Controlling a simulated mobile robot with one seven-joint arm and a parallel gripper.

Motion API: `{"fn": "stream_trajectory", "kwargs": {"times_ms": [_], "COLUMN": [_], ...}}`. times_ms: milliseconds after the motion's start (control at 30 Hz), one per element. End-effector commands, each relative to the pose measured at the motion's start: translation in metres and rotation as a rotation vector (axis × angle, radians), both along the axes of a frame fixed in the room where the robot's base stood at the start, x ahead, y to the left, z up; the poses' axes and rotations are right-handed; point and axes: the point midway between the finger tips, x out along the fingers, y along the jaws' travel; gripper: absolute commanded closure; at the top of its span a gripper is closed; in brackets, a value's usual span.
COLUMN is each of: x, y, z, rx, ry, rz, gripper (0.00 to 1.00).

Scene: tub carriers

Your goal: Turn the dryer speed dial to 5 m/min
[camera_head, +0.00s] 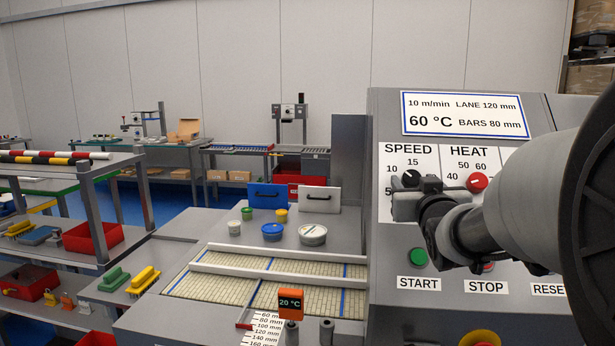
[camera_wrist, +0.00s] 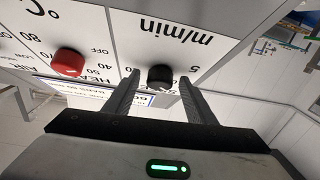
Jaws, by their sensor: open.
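The black speed dial (camera_head: 411,178) is on the sloped grey control panel, under the SPEED label. The 10 and 15 marks show around it, with 5 partly hidden at lower left. Its pointer setting is too small to read surely. My gripper (camera_head: 420,196) is at the panel just below the dial and partly covers it. In the wrist view the dial (camera_wrist: 160,78) sits between the tips of my open gripper (camera_wrist: 158,84), one finger on each side. I cannot tell whether a finger touches it. The panel sign (camera_head: 465,114) reads 10 m/min and 60 °C.
The red heat dial (camera_head: 477,182) is close to the right; in the wrist view it (camera_wrist: 68,62) lies left of the fingers. The green START button (camera_head: 417,258) is below, with STOP partly behind my arm.

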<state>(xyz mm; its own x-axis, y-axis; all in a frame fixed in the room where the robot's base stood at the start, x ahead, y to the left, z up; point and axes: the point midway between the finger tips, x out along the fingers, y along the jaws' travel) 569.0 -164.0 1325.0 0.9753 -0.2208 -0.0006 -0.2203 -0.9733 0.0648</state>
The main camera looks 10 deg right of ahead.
Motion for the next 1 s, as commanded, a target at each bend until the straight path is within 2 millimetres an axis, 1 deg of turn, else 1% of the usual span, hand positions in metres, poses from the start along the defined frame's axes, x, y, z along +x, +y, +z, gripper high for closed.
{"fn": "stream_trajectory", "kwargs": {"times_ms": [133,167,300,400,767,1000], "x": [0.0,0.0,0.0,0.0,0.0,0.0], "y": [0.0,0.0,0.0,-0.0001,-0.002,-0.0055], "z": [0.0,0.0,0.0001,0.0002,0.002,0.0054], "rx": [0.0,0.0,0.0,0.0,-0.046,-0.161], "ry": [0.0,0.0,0.0,0.0,0.014,0.048], "rz": [0.0,0.0,0.0,0.0,0.042,0.152], "gripper": [0.5,0.53,0.77,0.91,0.91,0.91]}}
